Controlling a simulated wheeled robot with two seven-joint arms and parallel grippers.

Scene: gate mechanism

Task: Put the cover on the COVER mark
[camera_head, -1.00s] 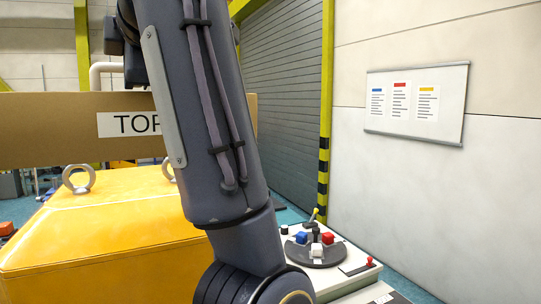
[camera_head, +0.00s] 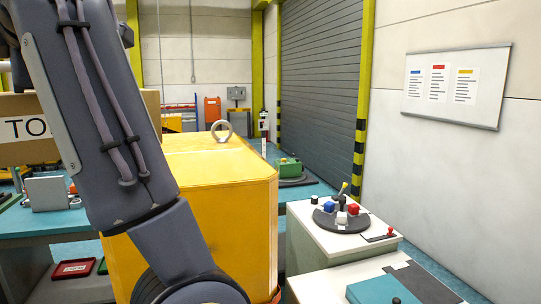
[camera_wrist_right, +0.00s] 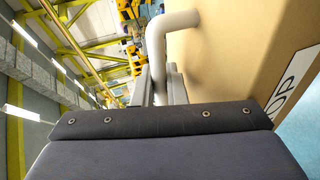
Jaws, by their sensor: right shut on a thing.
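The cover (camera_head: 25,105) is a tan box-like piece with a white label reading "TO" at the picture's left edge, partly behind my right arm in the head view. In the right wrist view the cover (camera_wrist_right: 235,50) fills the upper right, with part of its "TOP" label and a thick white bent handle (camera_wrist_right: 165,45). My right gripper (camera_wrist_right: 162,88) is shut on this handle. In the head view the cover is held up above the bench level. My left gripper is not in view. I cannot make out a COVER mark.
A big yellow box (camera_head: 225,185) with a metal lifting ring (camera_head: 221,131) stands in the middle. A white console (camera_head: 320,240) with coloured buttons is at right. A teal bench (camera_head: 50,222) with a metal fixture and a green device (camera_head: 290,168) are beyond. A roller shutter is behind.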

